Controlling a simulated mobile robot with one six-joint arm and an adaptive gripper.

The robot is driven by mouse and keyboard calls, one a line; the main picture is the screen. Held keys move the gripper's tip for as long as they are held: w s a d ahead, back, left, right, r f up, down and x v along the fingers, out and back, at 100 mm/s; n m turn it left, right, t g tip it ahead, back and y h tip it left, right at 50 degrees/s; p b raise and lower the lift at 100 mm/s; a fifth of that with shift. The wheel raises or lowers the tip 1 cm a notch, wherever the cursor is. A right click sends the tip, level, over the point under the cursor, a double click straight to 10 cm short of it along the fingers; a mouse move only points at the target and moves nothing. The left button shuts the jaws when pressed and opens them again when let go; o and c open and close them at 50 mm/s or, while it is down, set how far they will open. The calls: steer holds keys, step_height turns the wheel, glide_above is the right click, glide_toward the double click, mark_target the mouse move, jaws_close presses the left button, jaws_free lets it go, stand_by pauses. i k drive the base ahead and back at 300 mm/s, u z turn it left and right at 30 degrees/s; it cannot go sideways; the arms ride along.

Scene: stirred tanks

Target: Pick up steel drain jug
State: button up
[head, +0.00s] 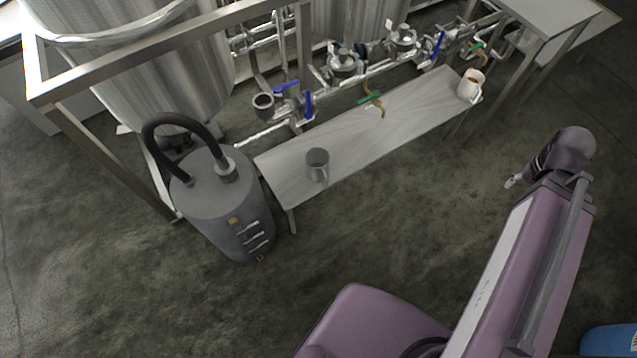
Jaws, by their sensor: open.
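The steel drain jug (317,165) is a small grey metal jug with an open top. It stands upright on the near left part of a low steel bench (385,122). My arm is on the right side of the head view. My gripper (513,181) shows only as a small pale tip beside the dark wrist; the rest of it is hidden. It is well to the right of the jug, apart from it and over the floor. Nothing shows in it.
A pale jug (470,84) with brownish contents stands at the bench's far right end. A grey cylinder (226,205) with a thick black hose stands just left of the bench. Pipes and valves (345,65) run behind the bench, below steel tanks. The floor (370,225) in front is clear.

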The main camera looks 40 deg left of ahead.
mark_target(317, 158)
steer(key=z, duration=0.05)
steer(key=k, duration=0.85)
steer(key=u, duration=2.3)
steer(key=i, duration=0.6)
steer(key=z, duration=0.2)
